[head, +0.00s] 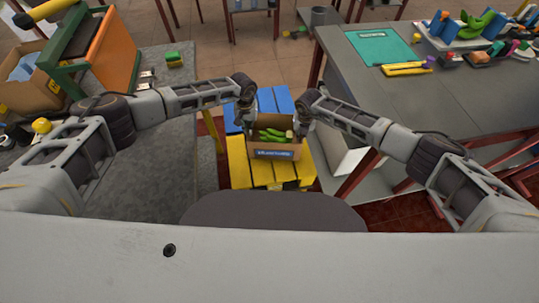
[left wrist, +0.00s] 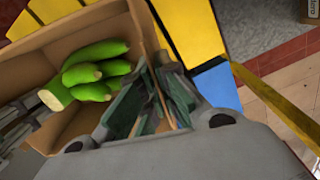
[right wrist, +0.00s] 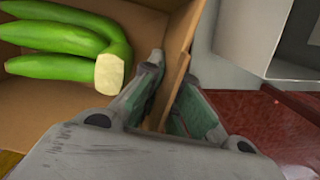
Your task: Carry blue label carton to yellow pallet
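The blue label carton (head: 275,154) is an open brown box with green bananas (head: 272,135) inside, its blue label facing me. It is over the yellow pallet (head: 238,165); I cannot tell whether it touches the slats. My left gripper (head: 246,118) is at the carton's left wall; in the left wrist view its fingers (left wrist: 155,105) close around that wall. My right gripper (head: 302,118) is at the right wall; in the right wrist view its fingers (right wrist: 172,100) pinch that wall. The bananas also show in the left wrist view (left wrist: 92,70) and right wrist view (right wrist: 65,40).
A blue pallet (head: 270,100) lies just behind the yellow one. A grey table (head: 440,100) with a green mat (head: 380,47) stands at right. A grey bench (head: 185,70) with an orange-and-green crate (head: 112,50) stands at left. Tiled floor shows behind the pallets.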

